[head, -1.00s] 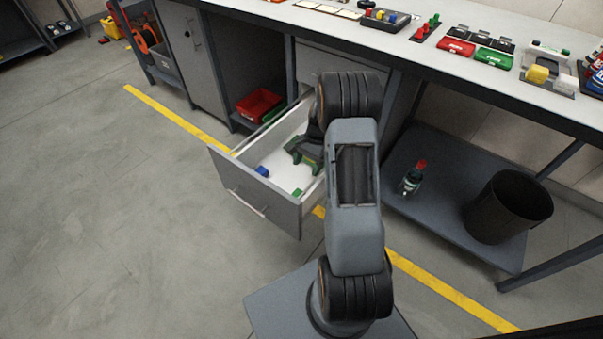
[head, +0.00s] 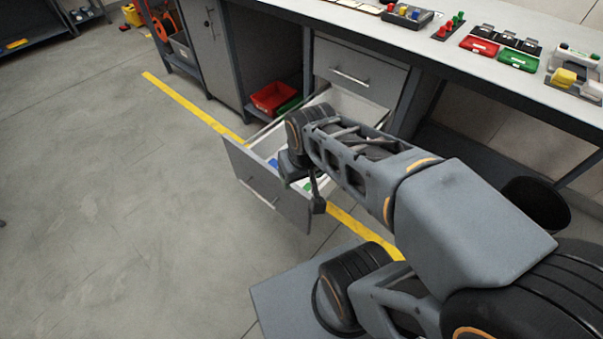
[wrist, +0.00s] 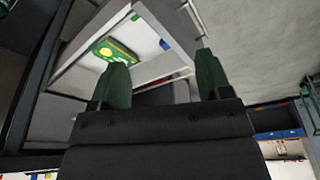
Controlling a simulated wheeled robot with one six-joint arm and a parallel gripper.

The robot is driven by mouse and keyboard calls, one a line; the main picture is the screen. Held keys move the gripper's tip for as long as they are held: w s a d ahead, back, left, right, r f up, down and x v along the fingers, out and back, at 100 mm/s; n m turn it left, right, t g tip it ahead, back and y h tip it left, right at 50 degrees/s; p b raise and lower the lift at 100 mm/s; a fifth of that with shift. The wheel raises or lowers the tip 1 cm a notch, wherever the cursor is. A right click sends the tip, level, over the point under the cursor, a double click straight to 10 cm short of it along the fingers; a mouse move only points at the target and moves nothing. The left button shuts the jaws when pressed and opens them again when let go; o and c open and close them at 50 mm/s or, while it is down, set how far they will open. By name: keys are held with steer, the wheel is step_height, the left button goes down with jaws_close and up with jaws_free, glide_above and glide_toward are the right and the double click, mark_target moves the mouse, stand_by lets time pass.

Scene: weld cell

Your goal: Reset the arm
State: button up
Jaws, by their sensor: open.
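My gripper (wrist: 164,76) is open in the wrist view. Its two green fingers stand well apart, with nothing held between them. In the head view my arm covers most of it above the open drawer (head: 262,185). The drawer also shows in the wrist view (wrist: 88,72), beyond the fingers. A green-and-yellow item (wrist: 115,50) and a small blue item (wrist: 164,45) lie in it. The blue item also shows in the head view (head: 272,163). My arm hides much of the drawer's inside.
A closed drawer (head: 345,75) is above the open one, under the workbench (head: 450,68). The bench holds red (head: 479,45) and green (head: 517,60) trays. A red bin (head: 272,98) sits in the open bay. A black bin (head: 537,203) stands at right. Floor at left is clear.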

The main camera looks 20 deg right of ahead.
steer(key=shift+s+a, duration=0.1)
steer(key=shift+s, duration=0.05)
steer(key=s+d+r+n+g+h+p, duration=0.1)
steer(key=s+r+n+p, duration=0.1)
steer(key=r+p, duration=0.8)
steer(key=s+d+r+n+g+p, duration=0.1)
steer(key=s+r+g+p, duration=0.15)
steer(key=r+p, duration=0.8)
steer(key=w+a+r+m+t+y+p, duration=0.1)
steer(key=w+a+r+m+t+p, duration=0.1)
steer(key=w+r+t+p, duration=0.2)
step_height(320, 180, up, 4)
steer(key=shift+w+a+r+m+p, duration=0.15)
steer(key=shift+m+p, duration=0.25)
steer(key=shift+p, duration=0.85)
steer(key=shift+t, duration=0.25)
steer(key=shift+c, duration=0.2)
